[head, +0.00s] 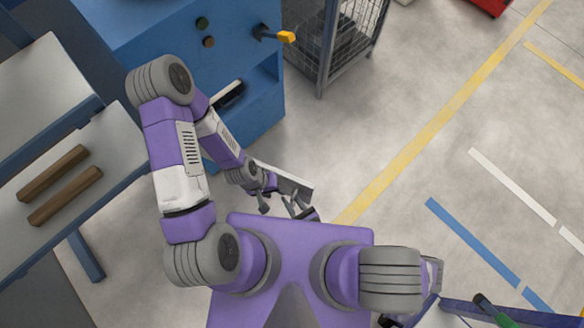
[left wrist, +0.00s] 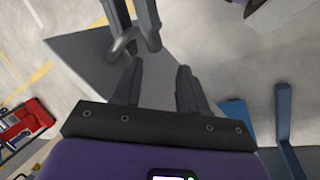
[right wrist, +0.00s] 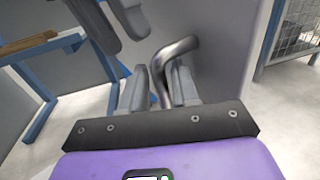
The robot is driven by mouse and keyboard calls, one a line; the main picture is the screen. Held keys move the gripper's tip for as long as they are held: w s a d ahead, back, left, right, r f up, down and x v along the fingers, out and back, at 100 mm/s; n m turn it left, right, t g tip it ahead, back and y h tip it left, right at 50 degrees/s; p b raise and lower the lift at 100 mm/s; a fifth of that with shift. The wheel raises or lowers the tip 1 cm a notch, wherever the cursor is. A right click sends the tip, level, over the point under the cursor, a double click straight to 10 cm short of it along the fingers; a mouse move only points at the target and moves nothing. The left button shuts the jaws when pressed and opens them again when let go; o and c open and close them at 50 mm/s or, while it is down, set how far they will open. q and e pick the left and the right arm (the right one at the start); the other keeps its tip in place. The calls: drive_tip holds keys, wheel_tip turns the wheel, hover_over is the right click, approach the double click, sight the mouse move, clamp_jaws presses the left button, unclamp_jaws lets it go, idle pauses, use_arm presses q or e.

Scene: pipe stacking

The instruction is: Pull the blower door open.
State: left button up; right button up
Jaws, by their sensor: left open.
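The blower door is a flat grey panel (head: 285,183) standing out beside the blue blower (head: 200,45) in the head view. Its plain face shows in the left wrist view (left wrist: 85,55) and the right wrist view (right wrist: 220,60). A curved metal handle (right wrist: 178,48) sticks out from it. My right gripper (right wrist: 160,88) has its fingers on both sides of the handle and looks closed on it. My left gripper (left wrist: 158,84) is open and empty, close to the handle and right gripper but apart from them.
A bench (head: 110,130) with two brown bars (head: 65,195) stands at the left. A wire cage (head: 335,45) stands behind the blower. A black lever with a yellow end (head: 286,38) sticks out of the blower.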

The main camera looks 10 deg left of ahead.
drive_tip(key=shift+o, duration=0.2)
drive_tip(key=shift+s+d, duration=0.1)
drive_tip(key=p+v, duration=0.1)
drive_tip(key=v, duration=0.6)
drive_tip(key=shift+p, duration=0.3)
drive_tip(key=shift+s+d, duration=0.1)
drive_tip(key=shift+s, duration=0.05)
